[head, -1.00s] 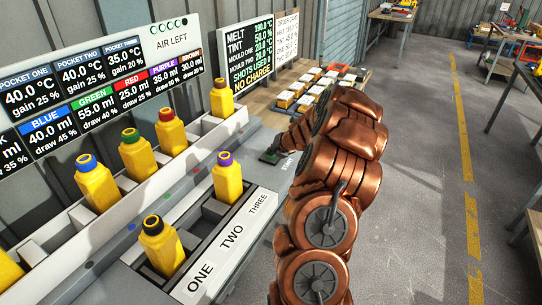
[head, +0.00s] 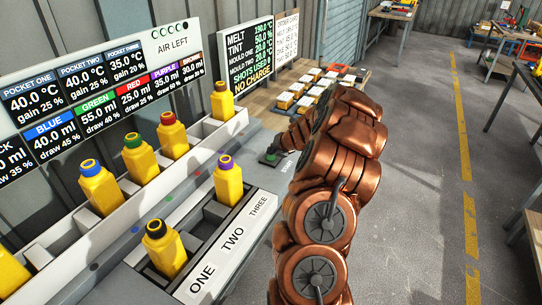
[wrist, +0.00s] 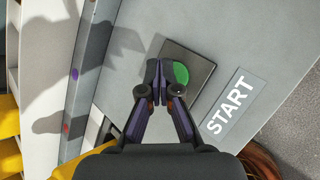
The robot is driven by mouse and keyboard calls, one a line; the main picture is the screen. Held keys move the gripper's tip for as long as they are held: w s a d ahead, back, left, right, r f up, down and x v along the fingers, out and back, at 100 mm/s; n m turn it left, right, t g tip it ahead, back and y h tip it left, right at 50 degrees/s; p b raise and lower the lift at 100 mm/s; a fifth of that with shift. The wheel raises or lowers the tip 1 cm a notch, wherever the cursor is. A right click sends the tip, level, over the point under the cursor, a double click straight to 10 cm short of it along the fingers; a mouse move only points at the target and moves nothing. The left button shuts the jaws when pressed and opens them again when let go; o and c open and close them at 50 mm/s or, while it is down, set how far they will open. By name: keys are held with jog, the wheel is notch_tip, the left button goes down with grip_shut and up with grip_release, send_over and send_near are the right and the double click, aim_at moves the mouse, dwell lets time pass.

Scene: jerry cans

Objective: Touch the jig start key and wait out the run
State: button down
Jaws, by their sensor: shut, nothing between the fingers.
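The jig start key is a round green button (wrist: 181,73) on a dark square plate (wrist: 199,62), with a START label (wrist: 229,105) beside it. My gripper (wrist: 159,82) is shut and empty in the wrist view. Its fingertips are over the plate at the button's left edge and hide part of it; whether they touch it I cannot tell. In the head view the plate (head: 268,160) shows at the end of my copper arm. The jig has pockets ONE, TWO and THREE. A black-capped can (head: 165,252) stands at ONE, and a purple-capped can (head: 228,183) at THREE; TWO looks empty.
Yellow cans with blue (head: 99,190), green (head: 140,160), red (head: 173,138) and brown (head: 222,103) caps stand in the rack behind. A dark readout board (head: 246,58) reads MELT 190.0 °C and NO CHARGE. Open floor (head: 410,200) lies right of my arm.

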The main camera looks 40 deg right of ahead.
aim_at(273, 158)
dwell(0.3)
notch_tip(273, 158, up, 5)
jog(key=p, duration=0.6)
jog(key=shift+r, duration=0.1)
jog(key=shift+s, duration=0.1)
dwell(5.0)
